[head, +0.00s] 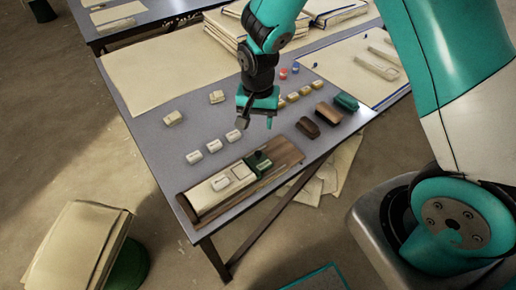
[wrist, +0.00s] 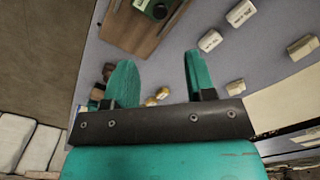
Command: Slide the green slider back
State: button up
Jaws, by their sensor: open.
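The green slider (head: 257,163) sits on a brown wooden board (head: 288,152) near the front edge of the table. It lies at the right end of a pale strip (head: 212,191) on that board. In the wrist view the green slider (wrist: 154,8) shows at the top edge, partly cut off, on the wooden board (wrist: 128,30). My gripper (head: 256,122) hangs above the table, behind the slider and apart from it. In the wrist view its two teal fingers (wrist: 158,75) are spread with nothing between them.
Several small pale blocks (head: 214,146) stand left of my gripper. Dark brown blocks (head: 328,113) and a green block (head: 346,102) stand to the right. Yellowish blocks (head: 306,90) lie behind. Stacked books (head: 222,38) are at the back. Bare table (head: 150,132) shows at the left.

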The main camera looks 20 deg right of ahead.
aim_at(258, 153)
notch_tip(258, 153, down, 13)
jog(key=shift+r+p, duration=0.1)
jog(key=shift+p, duration=0.4)
grip_shut()
